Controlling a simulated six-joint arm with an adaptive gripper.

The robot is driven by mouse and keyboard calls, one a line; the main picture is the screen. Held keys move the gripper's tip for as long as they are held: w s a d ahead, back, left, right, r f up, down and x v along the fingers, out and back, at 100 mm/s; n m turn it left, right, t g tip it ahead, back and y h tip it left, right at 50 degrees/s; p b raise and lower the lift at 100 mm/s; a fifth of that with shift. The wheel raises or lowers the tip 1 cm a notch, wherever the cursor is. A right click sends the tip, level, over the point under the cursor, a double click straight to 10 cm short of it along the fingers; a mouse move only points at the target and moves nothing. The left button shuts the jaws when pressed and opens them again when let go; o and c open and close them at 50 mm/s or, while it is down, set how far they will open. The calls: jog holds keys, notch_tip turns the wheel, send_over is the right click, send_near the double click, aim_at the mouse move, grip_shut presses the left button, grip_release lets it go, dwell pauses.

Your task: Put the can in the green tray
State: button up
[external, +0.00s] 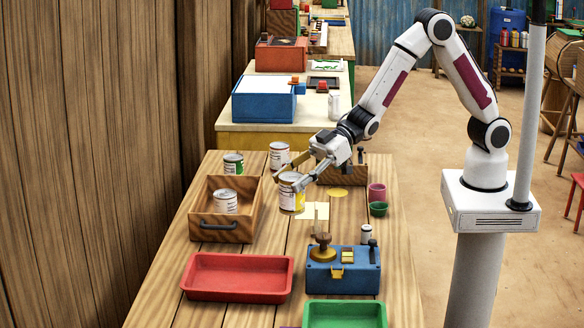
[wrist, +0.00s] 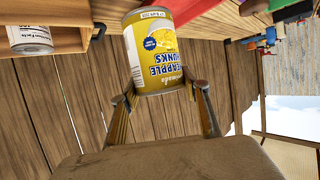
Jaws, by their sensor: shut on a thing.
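My gripper (external: 296,183) is shut on a can with a yellow label (external: 291,196), held above the wooden table near the open wooden drawer box. In the wrist view the can (wrist: 160,50) sits between the two fingertips, its pineapple chunks label upside down in the picture. The green tray (external: 345,314) lies at the table's near end, cut off by the bottom picture edge. The visible part of its inside is empty.
A red tray (external: 237,277) lies at the near left, beside a blue box (external: 343,272) with a wooden post. The wooden box (external: 222,228) holds a can (external: 225,201). Other cans (external: 233,164) stand behind it. Small pink (external: 377,193) and green (external: 378,209) cups stand at the right.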

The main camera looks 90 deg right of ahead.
jog(key=shift+r, duration=1.45)
jog(key=s+a+n+g+y, duration=0.15)
jog(key=s+a, duration=0.45)
jog(key=a, duration=0.6)
jog(key=s+a+n+g+y, duration=0.15)
jog(key=s+a, duration=0.35)
jog(key=a, duration=0.7)
jog(key=s+a+n+g, duration=0.2)
jog(key=s+a, duration=0.4)
jog(key=a, duration=0.6)
jog(key=shift+f, duration=2.6)
notch_tip(320, 180, down, 6)
jog(key=shift+f, duration=0.1)
